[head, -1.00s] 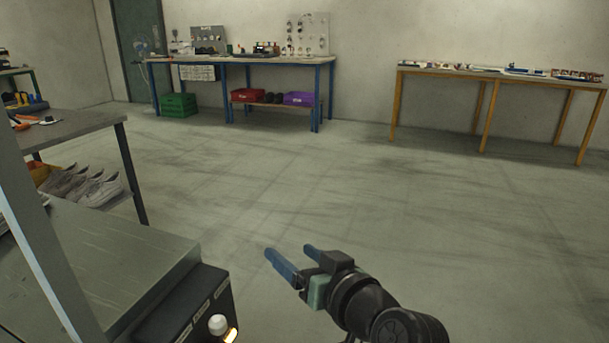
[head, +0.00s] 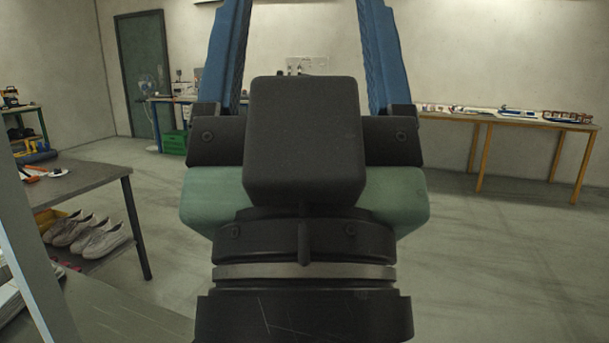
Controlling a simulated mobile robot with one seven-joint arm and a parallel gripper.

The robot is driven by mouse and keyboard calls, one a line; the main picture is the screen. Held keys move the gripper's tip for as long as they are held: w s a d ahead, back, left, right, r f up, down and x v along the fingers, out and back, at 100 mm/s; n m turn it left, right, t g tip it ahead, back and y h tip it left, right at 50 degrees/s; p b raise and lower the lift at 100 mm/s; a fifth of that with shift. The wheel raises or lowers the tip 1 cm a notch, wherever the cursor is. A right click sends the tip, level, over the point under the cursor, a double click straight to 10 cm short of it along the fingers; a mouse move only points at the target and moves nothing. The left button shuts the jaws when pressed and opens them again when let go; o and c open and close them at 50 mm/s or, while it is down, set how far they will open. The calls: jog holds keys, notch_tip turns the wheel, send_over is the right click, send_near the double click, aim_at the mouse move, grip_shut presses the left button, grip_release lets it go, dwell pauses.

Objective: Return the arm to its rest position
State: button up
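My gripper (head: 303,20) fills the middle of the head view, close to the camera and pointing up. Its two blue fingers stand wide apart, and the wall shows between them with nothing held. The fingertips run out of the top of the picture. The dark gripper body and green-grey housing hide the middle of the room and much of the workbench behind.
A grey table (head: 78,188) stands at left, with several shoes (head: 88,235) on its lower shelf. A wooden table (head: 480,118) with small items stands along the right wall. A green crate (head: 174,142) sits by the back wall. Floor (head: 500,260) at right is clear.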

notch_tip(320, 180, up, 22)
jog(key=p, duration=2)
